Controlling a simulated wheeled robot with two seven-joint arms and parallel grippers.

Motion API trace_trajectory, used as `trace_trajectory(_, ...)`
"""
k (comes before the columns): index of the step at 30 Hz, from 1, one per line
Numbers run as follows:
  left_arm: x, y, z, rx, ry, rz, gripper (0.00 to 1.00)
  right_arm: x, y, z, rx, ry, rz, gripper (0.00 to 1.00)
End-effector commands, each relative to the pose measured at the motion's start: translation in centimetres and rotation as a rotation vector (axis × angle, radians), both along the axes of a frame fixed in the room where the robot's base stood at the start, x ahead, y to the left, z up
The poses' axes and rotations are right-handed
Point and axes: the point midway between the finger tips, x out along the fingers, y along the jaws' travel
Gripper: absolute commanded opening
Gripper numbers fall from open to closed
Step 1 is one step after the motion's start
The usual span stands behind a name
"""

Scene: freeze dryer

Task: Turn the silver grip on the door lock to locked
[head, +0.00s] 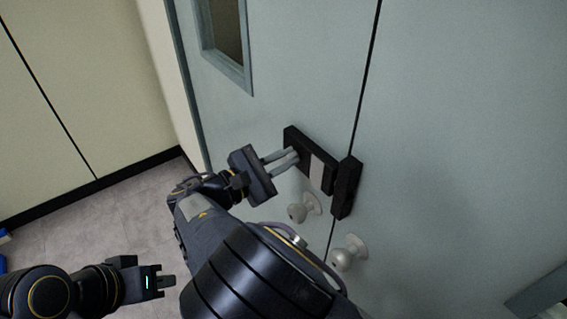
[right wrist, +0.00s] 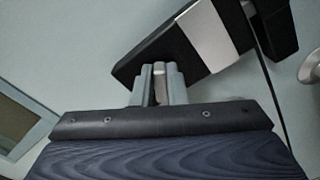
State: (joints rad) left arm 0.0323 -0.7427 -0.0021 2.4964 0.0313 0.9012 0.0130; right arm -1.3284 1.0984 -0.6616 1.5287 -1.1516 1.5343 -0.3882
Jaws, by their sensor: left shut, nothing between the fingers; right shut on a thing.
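The door lock (head: 290,136) is a black block with a silver plate (head: 317,172) on a pale blue-grey double door, beside the seam. The lock also shows in the right wrist view (right wrist: 150,62). My right gripper (head: 294,155) reaches the left end of the lock. In the right wrist view, its fingers are shut on a small silver grip (right wrist: 159,69) at the lock's end. The fingers hide most of the grip. My left gripper (head: 168,282) is shut and empty at lower left, away from the door.
A black catch block (head: 347,188) sits at the door seam. Two round knobs (head: 298,212) (head: 346,254) stand out below the lock. A window (head: 228,40) is in the left door leaf. Grey floor (head: 100,215) is clear at left, beside a beige wall (head: 90,90).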

Motion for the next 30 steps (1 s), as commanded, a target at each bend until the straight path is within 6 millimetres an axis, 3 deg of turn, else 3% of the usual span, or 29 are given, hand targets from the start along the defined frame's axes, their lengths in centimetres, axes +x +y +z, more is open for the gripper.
trace_trajectory(30,0.0,0.0,-8.9,0.0,0.0,0.0,0.0,-0.4,-0.2,-1.2,0.518,-0.709,0.0,0.0)
